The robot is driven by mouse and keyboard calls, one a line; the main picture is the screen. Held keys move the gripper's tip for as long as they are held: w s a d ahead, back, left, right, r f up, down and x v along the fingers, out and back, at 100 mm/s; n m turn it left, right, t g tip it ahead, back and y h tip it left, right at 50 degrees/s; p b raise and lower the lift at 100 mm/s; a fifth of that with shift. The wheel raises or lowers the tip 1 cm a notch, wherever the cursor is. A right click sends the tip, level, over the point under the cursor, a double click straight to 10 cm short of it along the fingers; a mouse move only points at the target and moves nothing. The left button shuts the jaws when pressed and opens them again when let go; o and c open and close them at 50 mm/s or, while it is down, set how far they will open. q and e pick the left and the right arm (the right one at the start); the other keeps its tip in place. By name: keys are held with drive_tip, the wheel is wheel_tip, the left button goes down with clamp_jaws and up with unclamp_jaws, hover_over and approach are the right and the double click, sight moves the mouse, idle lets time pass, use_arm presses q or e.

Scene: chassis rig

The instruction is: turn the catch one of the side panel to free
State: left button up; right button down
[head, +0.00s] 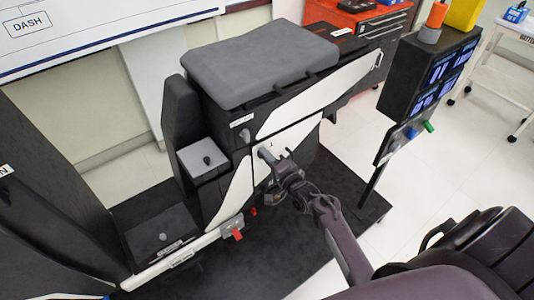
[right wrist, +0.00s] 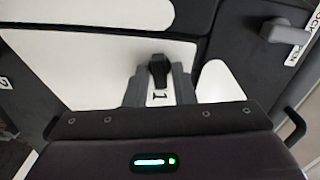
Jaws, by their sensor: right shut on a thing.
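The side panel (head: 258,170) is a white plate on the flank of the black chassis, below the grey seat pad. It also shows as a white surface in the right wrist view (right wrist: 85,68). Catch one (right wrist: 158,68) is a small black knob on this panel, with a "1" printed beside it. My right gripper (head: 266,156) reaches the panel from the right. In the right wrist view its two grey fingers (right wrist: 159,85) stand on either side of the catch, shut on it. In the head view the gripper hides the catch. My left gripper is not in view.
A grey lever (right wrist: 285,32) with a partly readable label sits near the panel's corner. A red clip (head: 237,234) is on the lower rail. A black post with screens (head: 432,80) stands at right. The grey seat pad (head: 258,62) overhangs the panel. Dark floor mat (head: 250,265) lies clear in front.

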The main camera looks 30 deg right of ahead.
drive_tip(key=shift+m+p, duration=0.45)
drive_tip(key=shift+m, duration=0.65)
drive_tip(key=c, duration=1.4)
unclamp_jaws()
drive_tip(key=shift+c, duration=0.2)
drive_tip(key=s+d, duration=0.1)
drive_tip(key=s, duration=0.6)
drive_tip(key=shift+s, duration=0.4)
drive_tip(key=shift+f, duration=0.15)
